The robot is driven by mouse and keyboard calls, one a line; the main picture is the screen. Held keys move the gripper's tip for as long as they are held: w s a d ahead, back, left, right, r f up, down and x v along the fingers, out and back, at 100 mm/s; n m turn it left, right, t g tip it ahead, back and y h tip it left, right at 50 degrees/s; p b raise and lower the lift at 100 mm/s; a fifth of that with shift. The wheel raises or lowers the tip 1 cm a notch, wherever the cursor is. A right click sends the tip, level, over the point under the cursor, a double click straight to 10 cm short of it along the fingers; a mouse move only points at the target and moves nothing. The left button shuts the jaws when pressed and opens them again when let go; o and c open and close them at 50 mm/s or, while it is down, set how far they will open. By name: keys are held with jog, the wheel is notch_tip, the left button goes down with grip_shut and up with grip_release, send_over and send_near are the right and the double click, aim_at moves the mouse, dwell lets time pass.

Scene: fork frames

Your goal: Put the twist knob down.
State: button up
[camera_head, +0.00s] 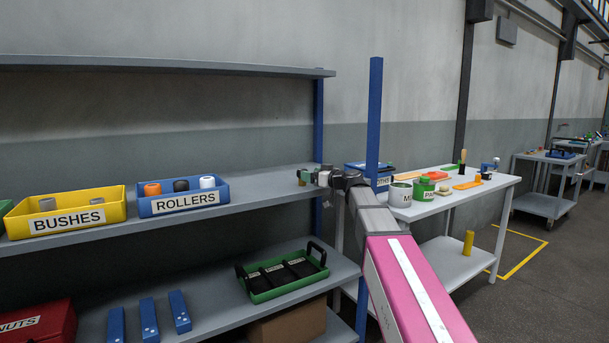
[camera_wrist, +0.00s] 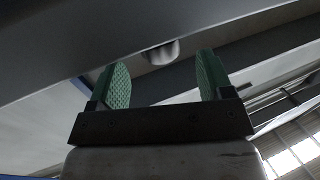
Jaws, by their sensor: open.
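My gripper (camera_head: 304,176) is at the right end of the upper grey shelf (camera_head: 262,196), at about the height of its board. In the wrist view its two green ribbed fingers (camera_wrist: 162,82) stand wide apart with nothing clamped between them. A small pale grey rounded thing (camera_wrist: 162,53) shows beyond the fingertips, against the edge of a dark grey board; it looks like the twist knob, but only part shows. It appears clear of both fingers. In the head view I cannot make out the knob clearly at the gripper.
On the shelf stand a yellow BUSHES bin (camera_head: 95,197) and a blue ROLLERS bin (camera_head: 160,207), with bare board right of them. A blue post (camera_head: 374,120) rises beside my arm. A green tray (camera_head: 262,292) sits below. A white table (camera_head: 450,203) with pots stands right.

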jog(key=v, duration=0.7)
jog(key=s+d+f+m+g+h, duration=0.25)
jog(key=s+f, duration=0.25)
jog(key=f, duration=0.9)
jog(key=s+d+f+m+g+h, duration=0.1)
jog(key=s+f+m+g+h, duration=0.25)
jog(key=f, duration=1.05)
jog(key=s+d+f+m+g+h, duration=0.2)
jog(key=s+d+f+h, duration=0.2)
jog(key=s+f, duration=0.4)
jog(key=s+d+f+m+g+h, duration=0.2)
jog(key=s+d+f, duration=0.4)
jog(key=s+f, duration=0.3)
notch_tip(320, 180, down, 3)
jog(key=shift+s+r+g+h, duration=0.3)
jog(key=shift+g+h, duration=0.1)
jog(key=shift+h, duration=0.5)
jog(key=shift+o, duration=0.4)
jog(key=shift+s+d+f+m, duration=0.25)
jog(key=shift+m, duration=0.05)
